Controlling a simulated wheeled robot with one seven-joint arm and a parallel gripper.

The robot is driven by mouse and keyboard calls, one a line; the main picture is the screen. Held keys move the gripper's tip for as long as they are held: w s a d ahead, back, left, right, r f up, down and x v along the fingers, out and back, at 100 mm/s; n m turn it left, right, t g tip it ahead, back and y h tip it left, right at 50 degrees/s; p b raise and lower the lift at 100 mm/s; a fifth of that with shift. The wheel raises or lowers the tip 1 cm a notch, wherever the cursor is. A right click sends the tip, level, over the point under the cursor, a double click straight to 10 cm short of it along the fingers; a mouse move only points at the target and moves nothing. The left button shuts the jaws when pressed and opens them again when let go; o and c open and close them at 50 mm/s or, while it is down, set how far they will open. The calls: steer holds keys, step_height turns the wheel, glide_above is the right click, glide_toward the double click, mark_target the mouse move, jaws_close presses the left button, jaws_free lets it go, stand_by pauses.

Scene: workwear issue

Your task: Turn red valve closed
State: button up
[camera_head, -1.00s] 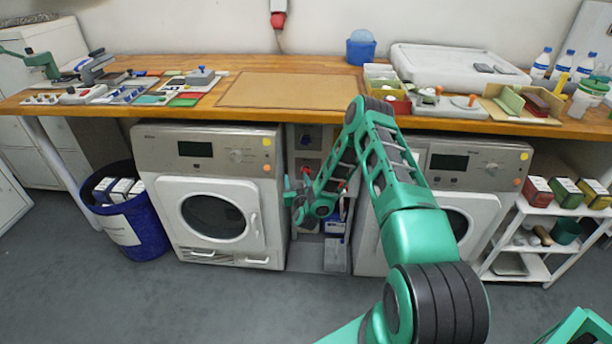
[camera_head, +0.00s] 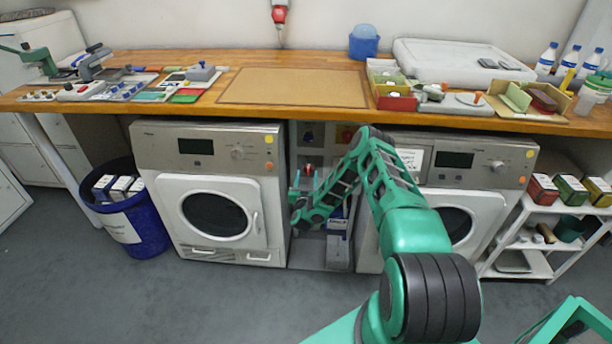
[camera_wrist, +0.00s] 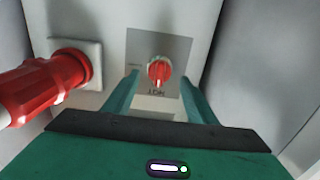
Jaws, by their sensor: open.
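The red valve (camera_wrist: 159,72) is a small round knob on a grey plate, seen in the wrist view straight ahead of my gripper. In the head view a small red spot (camera_head: 308,170) shows in the gap between the two machines, by the gripper. My gripper (camera_wrist: 158,100) is open, with one teal finger on each side below the knob in the picture. The knob appears between the fingertips; I cannot tell whether they touch it. In the head view my gripper (camera_head: 305,184) reaches into the gap under the worktop, partly hidden by the arm.
A large red plug (camera_wrist: 45,85) sits in a wall socket left of the knob. Grey side walls bound the gap. A left machine (camera_head: 207,190) and a right machine (camera_head: 465,160) flank it, under the wooden worktop (camera_head: 240,62).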

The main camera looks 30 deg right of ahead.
mark_target(308, 171)
steer(key=shift+x, duration=1.45)
steer(key=c, duration=1)
steer(key=shift+c, duration=0.2)
